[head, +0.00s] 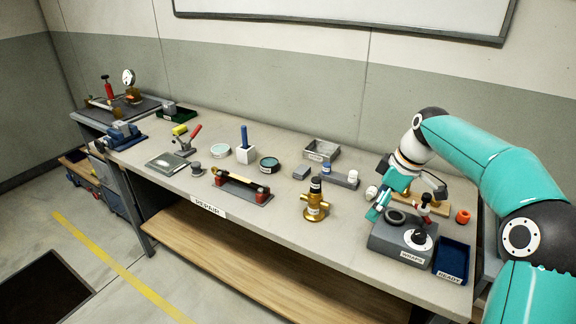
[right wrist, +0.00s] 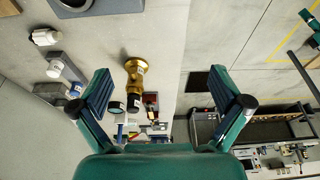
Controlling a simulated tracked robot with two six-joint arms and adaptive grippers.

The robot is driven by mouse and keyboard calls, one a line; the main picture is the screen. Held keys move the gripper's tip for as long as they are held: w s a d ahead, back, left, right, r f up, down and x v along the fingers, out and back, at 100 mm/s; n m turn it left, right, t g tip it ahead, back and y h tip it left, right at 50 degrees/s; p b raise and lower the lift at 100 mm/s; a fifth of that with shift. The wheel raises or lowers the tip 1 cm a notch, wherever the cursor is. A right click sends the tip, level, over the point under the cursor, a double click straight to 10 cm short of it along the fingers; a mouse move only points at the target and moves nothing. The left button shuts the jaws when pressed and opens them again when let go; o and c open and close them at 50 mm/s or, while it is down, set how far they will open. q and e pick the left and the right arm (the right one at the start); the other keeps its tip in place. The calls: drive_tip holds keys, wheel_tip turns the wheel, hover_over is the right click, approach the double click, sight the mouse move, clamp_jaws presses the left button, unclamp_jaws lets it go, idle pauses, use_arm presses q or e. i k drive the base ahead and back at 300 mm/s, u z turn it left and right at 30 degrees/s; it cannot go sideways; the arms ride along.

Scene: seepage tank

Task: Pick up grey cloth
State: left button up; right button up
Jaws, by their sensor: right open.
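A small grey folded piece (head: 301,172), which looks like the grey cloth, lies on the workbench just left of a grey holder with a blue and a white piece. It is small in the head view, and I cannot make it out clearly in the right wrist view. My right gripper (head: 383,196) hangs above the right part of the bench, to the right of the grey piece and apart from it. In the right wrist view, the fingers of the right gripper (right wrist: 160,82) are spread with nothing between them. My left gripper is not in view.
A brass valve (head: 315,205) stands upright between the grey piece and the front edge; it also shows in the right wrist view (right wrist: 133,72). A grey tray (head: 322,150) lies behind. A grey device (head: 402,240) and a blue bin (head: 453,258) are at right.

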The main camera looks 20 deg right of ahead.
sight(302, 171)
drive_tip(key=i, duration=1.15)
drive_tip(key=z, duration=0.1)
